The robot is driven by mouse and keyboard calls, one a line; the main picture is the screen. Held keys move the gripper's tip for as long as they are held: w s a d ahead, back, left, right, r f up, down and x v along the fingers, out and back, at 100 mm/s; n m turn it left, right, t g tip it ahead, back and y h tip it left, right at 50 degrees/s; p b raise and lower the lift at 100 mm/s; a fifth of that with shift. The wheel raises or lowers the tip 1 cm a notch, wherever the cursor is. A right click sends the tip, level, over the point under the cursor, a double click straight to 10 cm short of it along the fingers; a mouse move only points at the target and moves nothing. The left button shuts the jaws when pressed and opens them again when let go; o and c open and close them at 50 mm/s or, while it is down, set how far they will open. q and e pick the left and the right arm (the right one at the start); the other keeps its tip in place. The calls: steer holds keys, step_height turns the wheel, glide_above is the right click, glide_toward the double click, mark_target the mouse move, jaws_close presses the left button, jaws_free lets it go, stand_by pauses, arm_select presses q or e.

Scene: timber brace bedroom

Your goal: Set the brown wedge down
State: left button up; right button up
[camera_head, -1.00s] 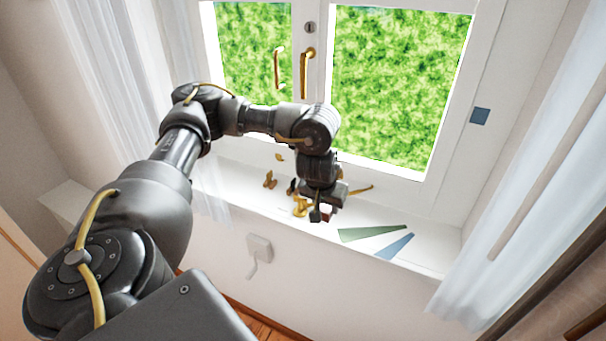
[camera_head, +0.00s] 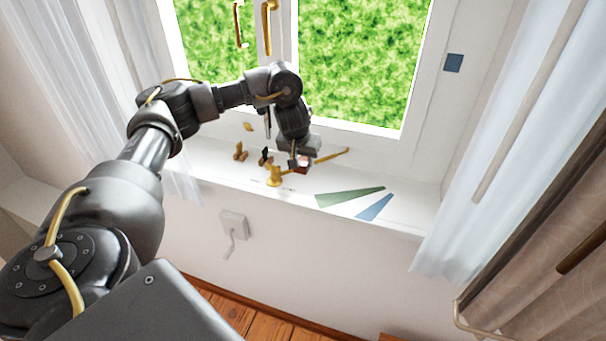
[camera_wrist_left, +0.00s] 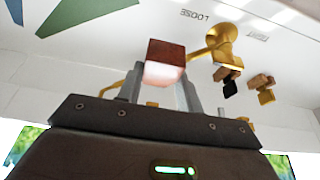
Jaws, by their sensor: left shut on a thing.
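My left gripper (camera_head: 299,163) is shut on the brown wedge (camera_wrist_left: 166,60), a small reddish-brown block that shows between its fingers in the left wrist view. In the head view only a small part of the wedge (camera_head: 304,161) shows under the gripper. The gripper is low over the white windowsill (camera_head: 410,209), just behind a gold stand-like piece (camera_head: 274,177). I cannot tell whether the wedge touches the sill. My right gripper is in neither view.
A green wedge-shaped patch (camera_head: 348,197) and a blue one (camera_head: 375,207) lie to the right on the sill. Small gold pieces (camera_head: 240,152) and a black-and-gold one (camera_head: 266,156) stand to the left. A thin gold bar (camera_head: 333,155) is beside the gripper. The window stands behind.

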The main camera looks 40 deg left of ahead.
mark_target(302, 158)
arm_select(q)
steer(key=f, duration=0.1)
steer(key=w+a+f, duration=0.1)
steer(key=f+b, duration=0.1)
steer(key=shift+w+a+f, duration=0.15)
steer(key=shift+w, duration=0.25)
steer(key=shift+w+a+f, duration=0.25)
steer(key=shift+w, duration=0.1)
steer(key=shift+f+b, duration=0.25)
steer(key=shift+b, duration=0.05)
steer(key=f, duration=0.1)
steer(key=f+b, duration=0.1)
steer(key=f, duration=0.1)
steer(key=shift+w+a+f, duration=0.15)
steer(key=shift+w+a, duration=0.05)
steer(key=shift+d, duration=0.1)
steer(key=shift+s, duration=0.1)
steer(key=o, duration=1)
steer(key=shift+f, duration=0.1)
steer(key=shift+o, duration=0.2)
